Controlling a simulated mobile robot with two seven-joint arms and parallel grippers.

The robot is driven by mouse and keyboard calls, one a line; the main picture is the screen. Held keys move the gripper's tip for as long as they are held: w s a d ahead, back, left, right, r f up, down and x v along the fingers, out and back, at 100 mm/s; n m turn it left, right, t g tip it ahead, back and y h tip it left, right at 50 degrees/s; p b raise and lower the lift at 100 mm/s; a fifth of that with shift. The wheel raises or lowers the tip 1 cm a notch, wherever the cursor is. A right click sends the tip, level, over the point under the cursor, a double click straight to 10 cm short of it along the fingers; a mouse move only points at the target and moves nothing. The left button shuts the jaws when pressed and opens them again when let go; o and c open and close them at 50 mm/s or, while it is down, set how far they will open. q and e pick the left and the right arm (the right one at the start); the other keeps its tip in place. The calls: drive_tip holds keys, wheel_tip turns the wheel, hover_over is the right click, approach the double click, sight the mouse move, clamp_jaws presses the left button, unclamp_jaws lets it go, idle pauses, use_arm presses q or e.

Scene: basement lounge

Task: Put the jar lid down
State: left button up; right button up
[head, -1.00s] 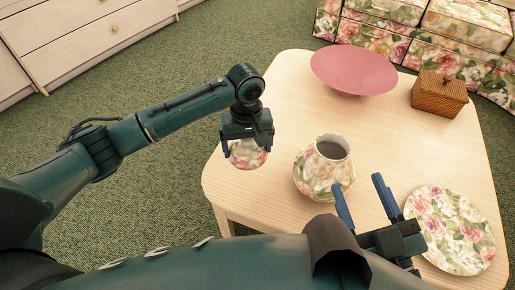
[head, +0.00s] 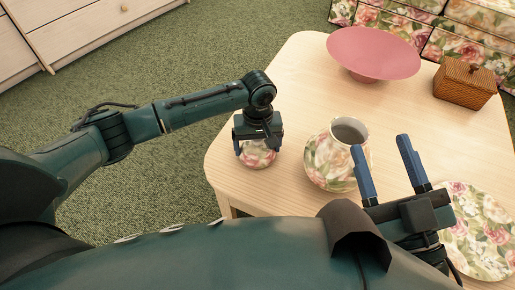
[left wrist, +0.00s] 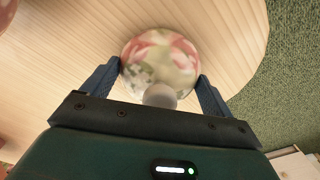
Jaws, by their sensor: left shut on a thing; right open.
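The floral jar lid (head: 257,153) is in my left gripper (head: 257,146) at the table's left edge. In the left wrist view the round lid (left wrist: 160,62) and its pale knob sit between the two blue fingers (left wrist: 160,85). I cannot tell whether the lid touches the wood. The floral jar (head: 332,165) stands upright on the table, right of the lid, with its dark mouth open. My right gripper (head: 390,170) is open and empty, with its fingers beside the jar's right side.
The pale wooden table (head: 285,100) also carries a pink bowl (head: 374,55) at the back, a wicker box (head: 465,82) at back right and a floral plate (head: 480,235) at right. Bare wood lies between lid and bowl. Green carpet (head: 195,90) lies beyond the left edge.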

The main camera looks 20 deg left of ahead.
use_arm(q)
drive_tip(key=o, duration=0.9)
drive_tip(key=shift+r, duration=0.1)
drive_tip(key=shift+r, duration=0.2)
wheel_tip(320, 180, up, 3)
drive_tip(key=shift+f+p, duration=0.15)
drive_tip(key=shift+p, duration=0.8)
wheel_tip(320, 180, up, 9)
drive_tip(key=p, duration=0.3)
drive_tip(key=shift+d+p, duration=0.1)
drive_tip(key=shift+p, duration=0.3)
drive_tip(key=shift+f, duration=0.1)
use_arm(e)
drive_tip(key=shift+s+d+f+g+h, duration=0.15)
drive_tip(key=shift+s+f+g+h, duration=0.1)
drive_tip(key=shift+f+h, duration=0.15)
drive_tip(key=shift+s+d+f+g+h, duration=0.15)
drive_tip(key=shift+f+g+h, duration=0.15)
drive_tip(key=shift+h, duration=0.2)
